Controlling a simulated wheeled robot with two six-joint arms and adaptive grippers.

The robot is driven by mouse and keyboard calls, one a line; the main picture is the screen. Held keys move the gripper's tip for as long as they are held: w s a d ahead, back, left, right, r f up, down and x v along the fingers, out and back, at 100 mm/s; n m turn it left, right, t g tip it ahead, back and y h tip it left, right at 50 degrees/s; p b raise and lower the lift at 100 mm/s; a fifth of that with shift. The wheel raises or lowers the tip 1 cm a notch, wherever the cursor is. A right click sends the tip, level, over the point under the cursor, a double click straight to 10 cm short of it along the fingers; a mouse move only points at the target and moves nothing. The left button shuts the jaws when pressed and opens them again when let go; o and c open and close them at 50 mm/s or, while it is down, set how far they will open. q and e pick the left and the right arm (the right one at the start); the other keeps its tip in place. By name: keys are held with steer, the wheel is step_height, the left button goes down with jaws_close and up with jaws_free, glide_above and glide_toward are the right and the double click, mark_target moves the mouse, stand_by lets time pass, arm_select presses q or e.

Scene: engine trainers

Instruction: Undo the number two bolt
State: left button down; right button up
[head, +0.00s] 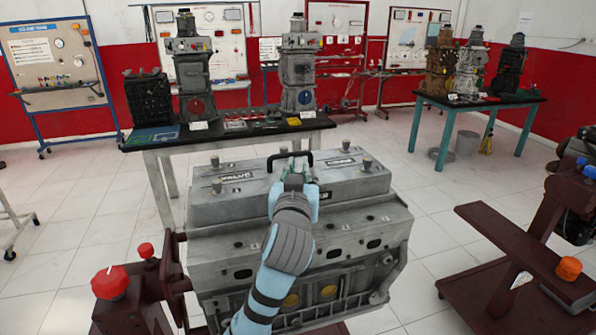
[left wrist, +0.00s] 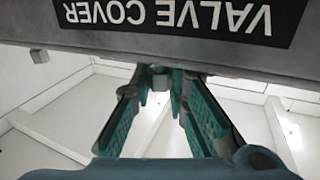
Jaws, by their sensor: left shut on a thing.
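The grey valve cover (head: 240,203) sits on top of the engine block (head: 350,232), with a black "VALVE COVER" label that also shows in the left wrist view (left wrist: 180,14). Several bolts stand on the cover, such as one at the front left (head: 217,186) and one at the right (head: 367,163). My left gripper (head: 293,172) is over the middle of the cover. In the left wrist view, its teal-padded fingers (left wrist: 160,82) close at their tips around a small grey bolt (left wrist: 160,79). No number shows on it. Another bolt (left wrist: 39,56) stands apart at the left. My right gripper is out of view.
A table (head: 230,140) with engine models stands behind. A dark red stand (head: 510,240) is at the right. Red knobs (head: 110,282) stick up at the front left.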

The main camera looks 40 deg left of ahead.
arm_select(q)
steer(key=shift+w+d+n+g+y, duration=0.1)
steer(key=shift+n+g+y, duration=0.7)
steer(key=shift+y, duration=0.1)
steer(key=shift+f+n+g+y+b, duration=0.15)
steer(key=shift+n+g+y+b, duration=0.55)
steer(key=shift+n+g+y, duration=0.3)
steer(key=n+g+y+b, duration=0.1)
steer(key=n+g+b, duration=0.1)
steer(key=g, duration=0.1)
steer(key=n+g+y+b, duration=0.2)
steer(key=g, duration=0.1)
steer(key=shift+g, duration=0.3)
steer(key=n+g+b, duration=0.1)
steer(key=n+g, duration=0.1)
steer(key=g, duration=0.1)
steer(key=shift+n+y, duration=0.3)
steer(key=shift+y, duration=0.1)
steer(key=shift+n+g+b, duration=0.45)
steer(key=shift+n+g, duration=0.45)
steer(key=shift+g, duration=0.7)
steer(key=c, duration=1.5)
jaws_free()
steer(key=shift+c, duration=0.2)
